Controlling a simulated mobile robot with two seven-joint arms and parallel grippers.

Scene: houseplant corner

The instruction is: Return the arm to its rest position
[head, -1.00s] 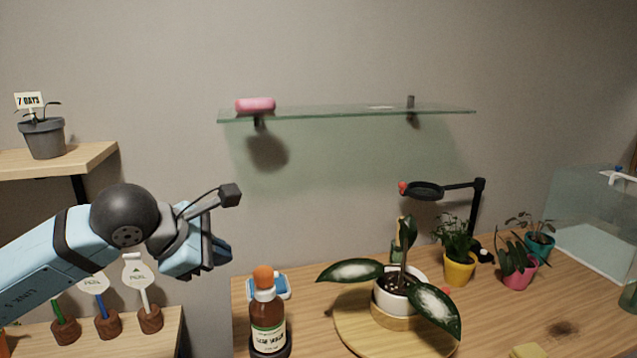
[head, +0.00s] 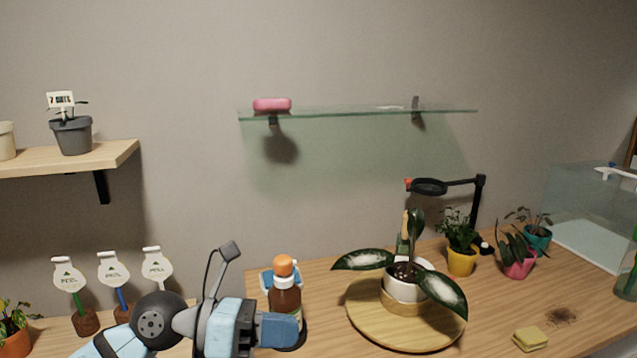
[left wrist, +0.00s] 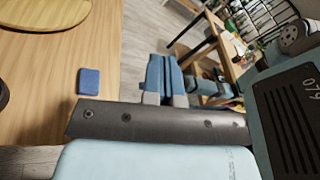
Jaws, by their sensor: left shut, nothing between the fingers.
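My left gripper (head: 282,331) is low in the head view, left of centre. I cannot tell whether the gripper touches the bottle. My right gripper is not in view.
A white-potted plant stands on a round wooden board (head: 365,325). A yellow sponge (head: 529,338) lies near the table front. Several sign stakes, one a white sign (head: 68,275), stand left. A glass shelf (head: 350,113) holds a pink object (head: 272,104). A blue pad (left wrist: 89,81) lies on the table.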

